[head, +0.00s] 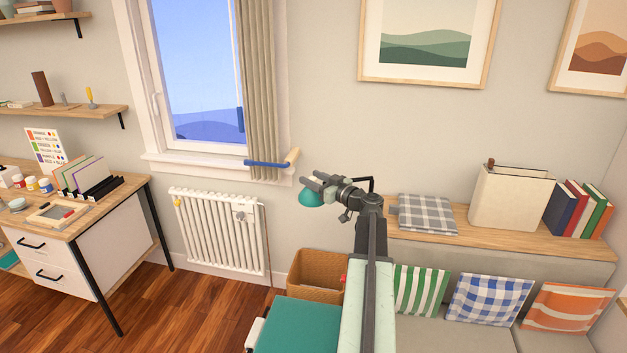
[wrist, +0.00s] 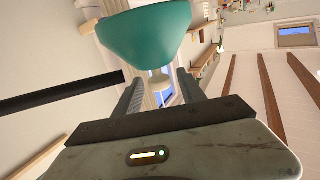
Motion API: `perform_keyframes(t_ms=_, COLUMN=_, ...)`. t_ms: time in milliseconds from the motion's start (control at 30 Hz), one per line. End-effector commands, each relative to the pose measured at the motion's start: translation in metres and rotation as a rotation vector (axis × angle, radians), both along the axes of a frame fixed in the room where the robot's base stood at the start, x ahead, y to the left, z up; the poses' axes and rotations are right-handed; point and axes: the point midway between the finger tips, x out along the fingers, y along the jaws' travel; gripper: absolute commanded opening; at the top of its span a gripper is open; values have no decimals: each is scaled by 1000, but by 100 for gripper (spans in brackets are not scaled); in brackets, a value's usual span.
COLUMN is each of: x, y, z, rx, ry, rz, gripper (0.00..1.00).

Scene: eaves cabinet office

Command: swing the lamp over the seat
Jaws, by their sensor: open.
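The lamp's teal shade (head: 311,199) hangs just below my gripper (head: 312,181) in the head view. In the wrist view the shade (wrist: 145,28) fills the top middle, with a pale rounded knob or bulb (wrist: 159,83) under it. That pale part appears between my open fingers (wrist: 160,85), but I cannot tell whether they touch it. A dark bar (wrist: 60,93), apparently the lamp's arm, enters from the left. My arm hides much of the lamp in the head view. The seat (head: 442,338) is a grey cushioned bench at the lower right.
A wooden ledge (head: 500,232) behind the seat holds a folded checked cloth (head: 427,214), a cream box (head: 510,197) and books. Patterned cushions lean below it. A cardboard box (head: 318,270) stands left of the seat. A radiator (head: 219,232) and desk (head: 75,232) are farther left.

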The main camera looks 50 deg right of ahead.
Motion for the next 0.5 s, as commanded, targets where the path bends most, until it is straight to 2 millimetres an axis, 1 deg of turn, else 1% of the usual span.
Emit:
perform_keyframes(t_ms=200, x=0, y=0, z=0, rx=0, ry=0, rz=0, gripper=48)
perform_keyframes(t_ms=233, x=0, y=0, z=0, rx=0, ry=0, rz=0, gripper=42)
perform_keyframes(t_ms=267, x=0, y=0, z=0, rx=0, ry=0, rz=0, gripper=34)
perform_keyframes(t_ms=300, x=0, y=0, z=0, rx=0, ry=0, rz=0, gripper=23)
perform_keyframes(t_ms=367, x=0, y=0, z=0, rx=0, ry=0, rz=0, gripper=6)
perform_keyframes(t_ms=400, x=0, y=0, z=0, rx=0, ry=0, rz=0, gripper=0)
perform_keyframes(t_ms=500, x=0, y=0, z=0, rx=0, ry=0, rz=0, gripper=0)
